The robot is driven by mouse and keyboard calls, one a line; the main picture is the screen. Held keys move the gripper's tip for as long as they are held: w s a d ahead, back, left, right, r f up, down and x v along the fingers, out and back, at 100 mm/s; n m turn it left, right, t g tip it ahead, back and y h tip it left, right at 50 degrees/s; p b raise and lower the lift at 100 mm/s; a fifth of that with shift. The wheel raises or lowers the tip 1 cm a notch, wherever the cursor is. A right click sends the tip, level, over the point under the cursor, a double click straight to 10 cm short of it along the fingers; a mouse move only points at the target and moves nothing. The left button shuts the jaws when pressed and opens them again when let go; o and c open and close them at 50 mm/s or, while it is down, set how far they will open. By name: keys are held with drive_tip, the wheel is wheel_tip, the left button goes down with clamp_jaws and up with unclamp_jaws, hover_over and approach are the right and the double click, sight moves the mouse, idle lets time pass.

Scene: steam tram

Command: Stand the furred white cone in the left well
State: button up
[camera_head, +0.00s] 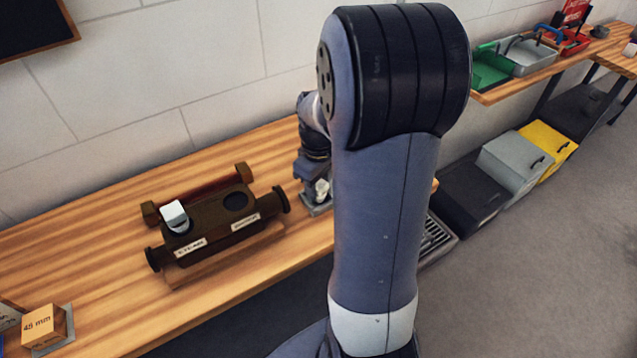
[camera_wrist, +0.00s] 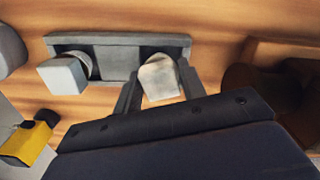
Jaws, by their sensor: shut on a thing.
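My gripper (camera_wrist: 158,88) is shut on an off-white piece with brownish marks (camera_wrist: 160,76), seen end-on between the fingers. It is over a grey tray (camera_wrist: 112,42); I cannot tell whether the piece still touches the tray. In the head view my gripper (camera_head: 320,186) is small and partly hidden by my arm, right of the dark brown two-well holder (camera_head: 210,212). The holder's left well has a white-topped piece (camera_head: 174,214) standing in it. Its right well (camera_head: 236,201) is a dark, empty opening.
A second pale, square-topped piece (camera_wrist: 63,75) is at the tray's left end in the wrist view. A wooden block marked 48 mm (camera_head: 45,325) stands at the bench's front left. Grey and yellow boxes (camera_head: 549,139) are on the floor. Bare bench lies left of the holder.

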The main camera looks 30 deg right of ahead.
drive_tip(key=o, duration=1.2)
drive_tip(key=shift+o, duration=0.7)
drive_tip(key=o, duration=0.6)
drive_tip(key=shift+c, duration=0.2)
drive_tip(key=shift+r, duration=0.2)
drive_tip(key=shift+r+p, duration=1.05)
drive_tip(key=shift+r, duration=0.05)
drive_tip(key=shift+r+p, duration=2.1)
drive_tip(key=shift+r, duration=0.4)
